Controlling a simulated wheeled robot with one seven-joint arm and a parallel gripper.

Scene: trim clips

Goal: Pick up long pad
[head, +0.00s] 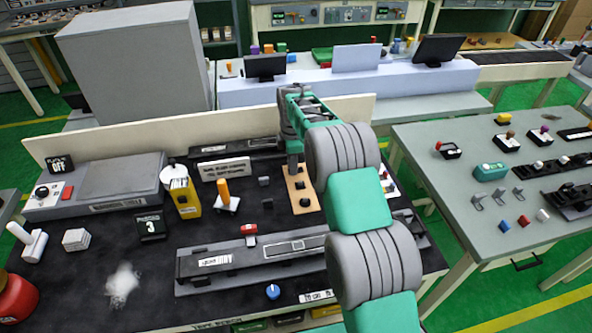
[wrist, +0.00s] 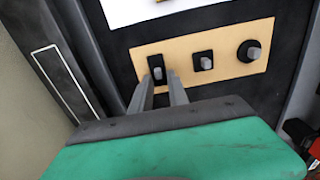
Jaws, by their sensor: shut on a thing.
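The long pad (wrist: 155,63) is a narrow black piece with a grey stub, at the left end of a tan board (wrist: 225,72) in the wrist view. My gripper (wrist: 160,78) is shut on it, with one finger on each side. The pad still appears at its place on the board; I cannot tell whether it is lifted. A square black pad (wrist: 203,61) and a round black pad (wrist: 249,51), each with a grey stub, sit to its right. In the head view my gripper (head: 294,172) is over the far end of the board (head: 312,205), hiding the long pad.
The board lies on a black-topped bench. A yellow bottle (head: 183,195), an orange-handled piece (head: 225,193) and a white sign (head: 224,168) stand to the left. A long grey fixture (head: 250,262) lies in front. A second grey table (head: 440,185) is at the right.

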